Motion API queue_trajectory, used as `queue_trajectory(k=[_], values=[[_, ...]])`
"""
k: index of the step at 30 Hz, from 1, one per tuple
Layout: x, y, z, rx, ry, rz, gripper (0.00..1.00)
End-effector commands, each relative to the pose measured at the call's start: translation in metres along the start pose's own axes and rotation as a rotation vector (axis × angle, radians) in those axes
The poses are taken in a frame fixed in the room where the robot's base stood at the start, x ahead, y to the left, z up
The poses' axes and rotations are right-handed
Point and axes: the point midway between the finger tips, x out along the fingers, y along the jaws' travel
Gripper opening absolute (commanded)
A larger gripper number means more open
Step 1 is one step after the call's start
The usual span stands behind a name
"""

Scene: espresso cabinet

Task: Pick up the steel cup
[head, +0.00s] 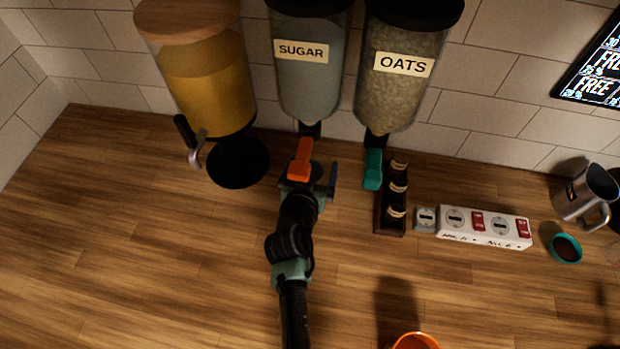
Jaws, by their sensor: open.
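The steel cup (577,198) stands at the far right of the counter near the tiled wall, with its handle toward the lower right. My gripper (309,178) is at the middle of the picture, below the sugar dispenser and far to the left of the cup. Its jaws are open, with no cup between them. The orange lever (301,160) of the sugar dispenser overlaps the gripper in the picture; I cannot tell whether they touch.
The sugar dispenser (308,85), oats dispenser (400,90) and a yellow drink dispenser (210,85) line the wall. A dark rack (381,212), a power strip (485,241) and a small teal-rimmed bowl (565,247) lie toward the cup. An orange cup (416,341) is at the bottom edge.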

Motion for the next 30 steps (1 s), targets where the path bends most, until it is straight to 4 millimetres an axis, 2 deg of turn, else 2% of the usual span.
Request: queue_trajectory(k=[2, 18, 26, 30], values=[[0.000, 0.000, 0.000, 0.000, 0.000, 0.000, 0.96], [-0.001, 0.000, 0.000, -0.001, 0.001, 0.000, 0.00], [-0.001, 0.000, -0.002, 0.000, 0.001, 0.000, 0.00], [-0.004, 0.000, -0.010, 0.001, 0.002, 0.000, 0.00]])
